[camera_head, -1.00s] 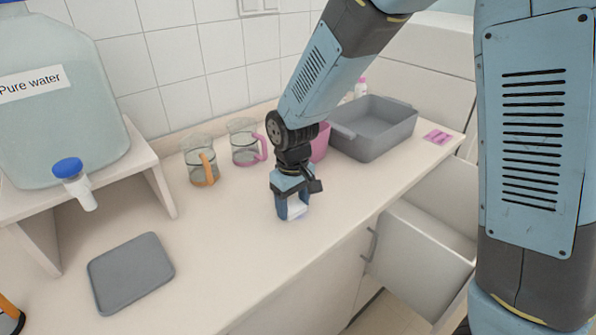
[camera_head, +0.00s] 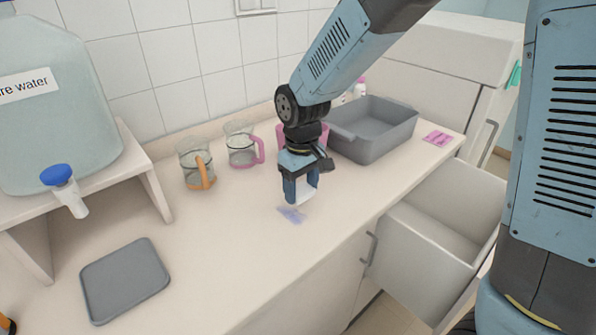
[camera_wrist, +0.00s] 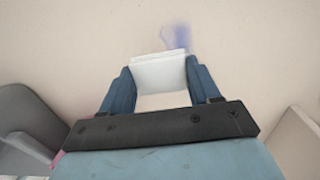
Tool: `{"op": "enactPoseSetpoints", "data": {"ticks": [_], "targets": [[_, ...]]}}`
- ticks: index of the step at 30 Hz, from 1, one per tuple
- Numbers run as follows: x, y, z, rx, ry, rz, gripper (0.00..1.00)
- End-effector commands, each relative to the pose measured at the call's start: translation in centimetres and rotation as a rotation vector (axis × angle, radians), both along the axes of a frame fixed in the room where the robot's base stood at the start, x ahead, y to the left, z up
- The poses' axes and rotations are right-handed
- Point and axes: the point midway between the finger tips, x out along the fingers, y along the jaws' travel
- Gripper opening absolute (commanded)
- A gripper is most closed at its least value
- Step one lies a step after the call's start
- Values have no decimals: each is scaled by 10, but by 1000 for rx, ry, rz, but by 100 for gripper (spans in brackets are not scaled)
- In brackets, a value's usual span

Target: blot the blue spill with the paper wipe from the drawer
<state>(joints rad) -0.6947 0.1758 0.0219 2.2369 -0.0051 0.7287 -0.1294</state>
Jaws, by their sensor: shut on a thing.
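My gripper (camera_head: 301,199) is shut on the white paper wipe (camera_head: 306,194) above the counter. In the wrist view the wipe (camera_wrist: 160,72) sits between the two blue fingers of my gripper (camera_wrist: 156,82). The blue spill (camera_head: 291,215) is a small faint smear on the counter, just in front of and a little left of the wipe. It also shows in the wrist view as a blurred patch (camera_wrist: 176,38) just beyond the wipe's edge. The drawer (camera_head: 425,235) stands open at the right, below the counter.
A grey tub (camera_head: 372,138) and a pink card (camera_head: 438,138) are at the back right. Two jugs with an orange handle (camera_head: 202,172) and a pink handle (camera_head: 257,152) stand by the wall. A grey tray (camera_head: 125,280) lies front left, near the water tank (camera_head: 60,110). The counter between is clear.

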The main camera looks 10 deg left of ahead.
Motion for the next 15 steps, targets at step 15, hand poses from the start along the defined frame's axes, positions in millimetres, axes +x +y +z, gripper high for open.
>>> {"op": "enactPoseSetpoints", "data": {"ticks": [15], "targets": [[1, -1, 35, 0, 0, -3, 33]]}}
